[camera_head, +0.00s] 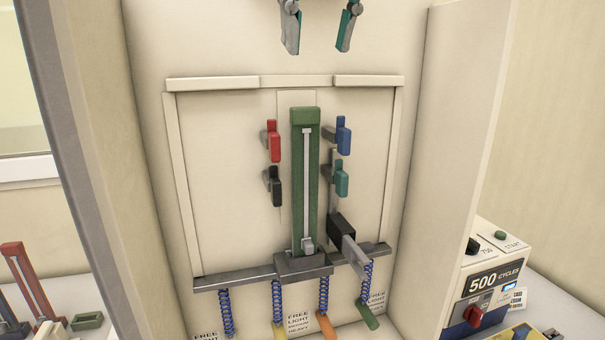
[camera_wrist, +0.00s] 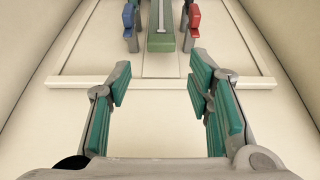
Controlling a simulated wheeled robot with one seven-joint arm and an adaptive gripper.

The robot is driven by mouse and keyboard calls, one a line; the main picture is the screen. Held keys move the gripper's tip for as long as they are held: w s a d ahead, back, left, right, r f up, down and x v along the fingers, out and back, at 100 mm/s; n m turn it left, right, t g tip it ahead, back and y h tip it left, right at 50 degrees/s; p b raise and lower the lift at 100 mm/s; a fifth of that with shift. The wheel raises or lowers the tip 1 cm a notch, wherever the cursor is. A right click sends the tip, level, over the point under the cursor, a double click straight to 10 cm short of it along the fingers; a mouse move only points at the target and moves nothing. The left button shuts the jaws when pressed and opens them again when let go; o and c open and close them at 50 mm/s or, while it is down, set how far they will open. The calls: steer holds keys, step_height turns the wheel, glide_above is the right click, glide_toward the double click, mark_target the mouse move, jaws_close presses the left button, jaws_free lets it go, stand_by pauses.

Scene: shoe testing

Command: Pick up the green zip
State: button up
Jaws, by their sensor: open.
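The green zip (camera_head: 298,175) is a tall upright green strip with a pale track down its middle and a light pull near the bottom. It stands against the cream back panel, its lower end at a dark grey block (camera_head: 303,266). In the wrist view the zip's upper end (camera_wrist: 161,43) shows at the top centre, upside down. My gripper (camera_head: 318,46) is at the top of the head view, above the zip and apart from it. Its teal-padded fingers are spread wide with nothing between them, as the wrist view also shows (camera_wrist: 160,75).
Red (camera_head: 274,146) and black (camera_head: 275,189) clips flank the zip on the left, blue (camera_head: 343,137) and teal (camera_head: 341,182) ones on the right. A black lever (camera_head: 341,232) juts out lower right. Side walls enclose the bay. A cycles box (camera_head: 486,285) stands outside right.

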mark_target(305, 108)
steer(key=x, duration=0.6)
steer(key=shift+w+f, duration=0.2)
steer(key=x, duration=0.4)
steer(key=shift+w+a+f, duration=0.25)
steer(key=shift+w+f, duration=0.05)
steer(key=shift+c, duration=0.3)
jaws_close()
